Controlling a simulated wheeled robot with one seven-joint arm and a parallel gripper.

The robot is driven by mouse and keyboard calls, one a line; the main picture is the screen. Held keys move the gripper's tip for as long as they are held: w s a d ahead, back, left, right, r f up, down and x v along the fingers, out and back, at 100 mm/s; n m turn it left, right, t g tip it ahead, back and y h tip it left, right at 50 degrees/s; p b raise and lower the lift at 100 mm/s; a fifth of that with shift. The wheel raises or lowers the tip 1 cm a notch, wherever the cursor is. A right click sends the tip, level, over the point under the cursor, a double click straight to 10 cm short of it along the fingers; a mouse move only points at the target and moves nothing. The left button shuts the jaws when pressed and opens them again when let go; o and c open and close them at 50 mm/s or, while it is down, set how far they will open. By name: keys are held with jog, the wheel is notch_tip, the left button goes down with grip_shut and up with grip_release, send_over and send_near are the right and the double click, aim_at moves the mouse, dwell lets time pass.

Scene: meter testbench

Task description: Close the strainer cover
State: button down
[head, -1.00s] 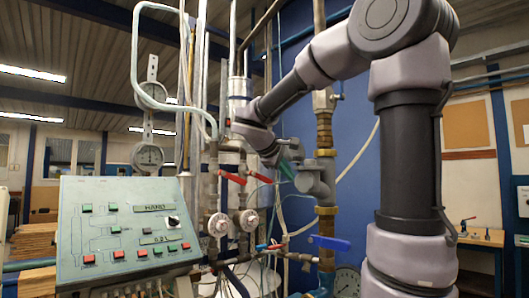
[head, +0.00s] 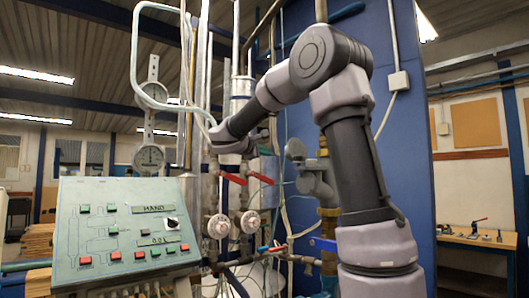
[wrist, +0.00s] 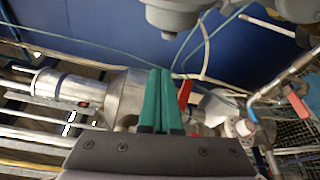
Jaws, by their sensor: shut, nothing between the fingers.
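The grey strainer body (head: 318,182) sits on the vertical pipe with brass fittings, right of centre in the head view. A grey rounded part (head: 296,149), possibly its cover, stands up at its upper left; I cannot tell for certain whether it is open. Grey housing (wrist: 172,14) at the top of the wrist view may be the same strainer, cut off by the frame edge. My gripper (wrist: 160,100) shows two green fingers pressed together with nothing between them, apart from the grey housing. In the head view, my wrist is left of the strainer, and the fingers are hidden.
Red-handled valves (head: 233,178) and round white handwheels (head: 219,226) stand below my wrist. A control panel (head: 125,230) is at the left. Pipes and thin hoses crowd the area; a blue wall (head: 395,130) is behind.

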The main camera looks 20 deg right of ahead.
aim_at(292, 153)
jog(key=d, duration=0.5)
jog(key=shift+s+d+r, duration=0.1)
jog(key=shift+d+r, duration=0.2)
jog(key=shift+d, duration=0.1)
